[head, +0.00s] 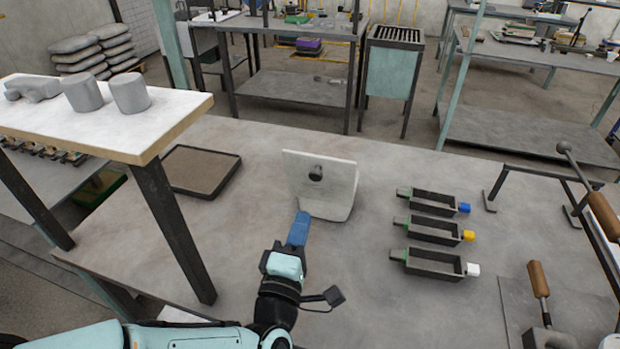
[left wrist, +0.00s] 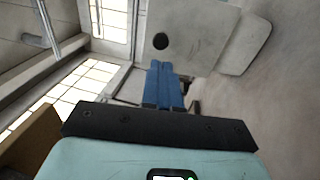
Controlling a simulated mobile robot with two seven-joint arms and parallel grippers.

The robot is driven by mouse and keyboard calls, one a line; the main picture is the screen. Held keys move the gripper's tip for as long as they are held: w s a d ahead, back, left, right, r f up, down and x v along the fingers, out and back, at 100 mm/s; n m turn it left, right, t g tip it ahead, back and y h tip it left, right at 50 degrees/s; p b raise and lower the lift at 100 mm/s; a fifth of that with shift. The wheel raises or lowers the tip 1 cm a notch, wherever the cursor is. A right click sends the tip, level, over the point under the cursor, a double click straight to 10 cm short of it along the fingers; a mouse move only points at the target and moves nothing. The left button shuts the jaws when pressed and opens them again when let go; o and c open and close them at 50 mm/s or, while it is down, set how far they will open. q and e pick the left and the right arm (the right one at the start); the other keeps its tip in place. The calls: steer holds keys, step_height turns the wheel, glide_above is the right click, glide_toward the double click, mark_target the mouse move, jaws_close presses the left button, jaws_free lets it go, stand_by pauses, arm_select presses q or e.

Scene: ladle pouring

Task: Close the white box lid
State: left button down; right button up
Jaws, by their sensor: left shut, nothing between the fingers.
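The white box (head: 336,210) stands on the grey table. Its pale lid (head: 335,172) is raised, with a dark round knob (head: 316,173) on the face towards me. In the left wrist view the lid (left wrist: 203,38) and its knob (left wrist: 160,41) show just beyond my fingertips, with another pale part of the box (left wrist: 246,46) beside it. My left gripper (head: 302,217) has blue fingers, shut and empty, just in front of the box's left lower side. The fingers (left wrist: 166,68) also show shut in the left wrist view. I cannot tell whether they touch the box. My right gripper is out of view.
Several small dark trays (head: 434,230) with coloured ends lie to the right. A flat brown tray (head: 202,171) lies to the left, near a raised white shelf (head: 150,135) with grey cylinders. A wooden-handled tool (head: 539,280) stands at the right. The table between box and small trays is clear.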

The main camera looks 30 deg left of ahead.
mark_target(316, 178)
arm_select(q)
steer(key=p+x, duration=0.2)
steer(key=x, duration=0.6)
steer(key=shift+w+a, duration=0.1)
steer(key=shift+w, duration=0.3)
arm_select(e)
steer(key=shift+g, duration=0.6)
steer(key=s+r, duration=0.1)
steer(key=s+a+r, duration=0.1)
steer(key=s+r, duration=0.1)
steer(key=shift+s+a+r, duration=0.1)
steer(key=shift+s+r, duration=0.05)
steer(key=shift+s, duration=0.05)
